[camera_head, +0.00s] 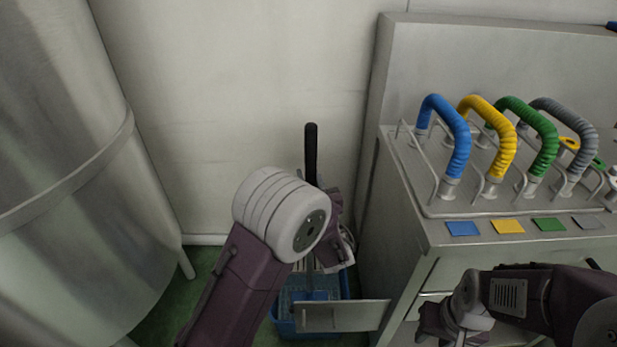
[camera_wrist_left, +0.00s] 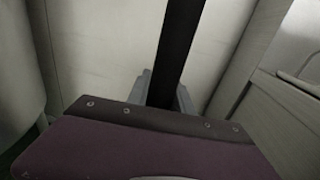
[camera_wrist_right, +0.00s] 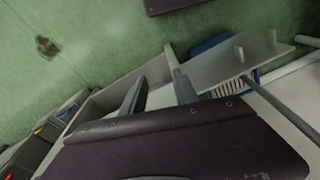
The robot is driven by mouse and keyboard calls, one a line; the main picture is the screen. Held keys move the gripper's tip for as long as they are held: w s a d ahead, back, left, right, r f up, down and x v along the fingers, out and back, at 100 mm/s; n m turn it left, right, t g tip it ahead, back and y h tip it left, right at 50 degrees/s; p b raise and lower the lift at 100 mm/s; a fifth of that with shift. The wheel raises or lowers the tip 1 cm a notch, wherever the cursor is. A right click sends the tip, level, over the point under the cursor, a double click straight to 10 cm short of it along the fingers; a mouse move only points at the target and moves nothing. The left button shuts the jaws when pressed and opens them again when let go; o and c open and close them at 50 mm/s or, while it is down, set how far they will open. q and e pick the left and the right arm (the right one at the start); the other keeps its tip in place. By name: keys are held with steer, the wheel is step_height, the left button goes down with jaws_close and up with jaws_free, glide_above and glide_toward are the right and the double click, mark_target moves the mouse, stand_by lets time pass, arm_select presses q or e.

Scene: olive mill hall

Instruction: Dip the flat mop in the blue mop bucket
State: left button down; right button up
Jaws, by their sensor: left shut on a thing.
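The flat mop's black handle (camera_head: 311,150) stands upright near the wall. My left gripper (camera_head: 325,258) is shut on it; the left wrist view shows the dark shaft (camera_wrist_left: 180,50) between the fingers (camera_wrist_left: 163,92). The blue mop bucket (camera_head: 287,328) stands on the floor below, partly covered by my left arm and a metal panel. The shaft runs down into the bucket's outline; whether the mop head touches anything inside is unclear. The bucket also shows in the right wrist view (camera_wrist_right: 213,42). My right gripper (camera_wrist_right: 158,88) is open and empty, low before the cabinet.
A flat metal panel (camera_head: 343,316) juts across the bucket's front right. A steel cabinet (camera_head: 400,262) stands at right, with blue, yellow (camera_head: 500,150), green and grey curved hoses on top. A large steel tank (camera_head: 60,190) fills the left. Green floor (camera_head: 190,310) shows between tank and bucket.

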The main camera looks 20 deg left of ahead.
mark_target(310, 129)
arm_select(q)
step_height(310, 129, up, 13)
steer(key=p, duration=0.9)
steer(key=shift+r, duration=0.2)
steer(key=shift+f, duration=0.1)
